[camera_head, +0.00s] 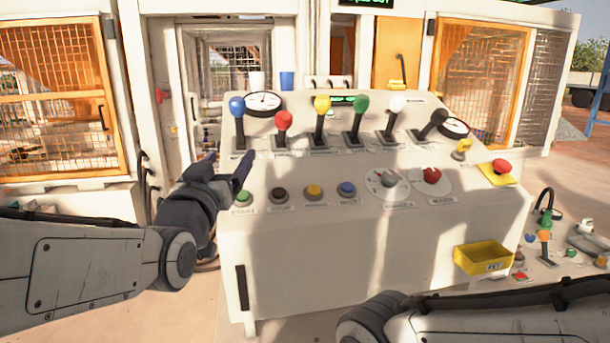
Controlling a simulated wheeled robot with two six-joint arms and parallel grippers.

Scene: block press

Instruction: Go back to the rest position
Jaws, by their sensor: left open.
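My left gripper (224,168) is open, its two dark fingers apart with nothing between them. It is at the left edge of the white control console (300,240), near the green button (245,196) and below the blue-knobbed lever (237,107). My right arm comes in at the lower right, low in front of the console. The right gripper is not in the picture.
Several levers with coloured knobs stand along the console's upper panel, including a red one (283,121). A red emergency button (501,167) is at the right. A yellow bin (483,259) sits on the front face. Orange-framed mesh doors stand behind.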

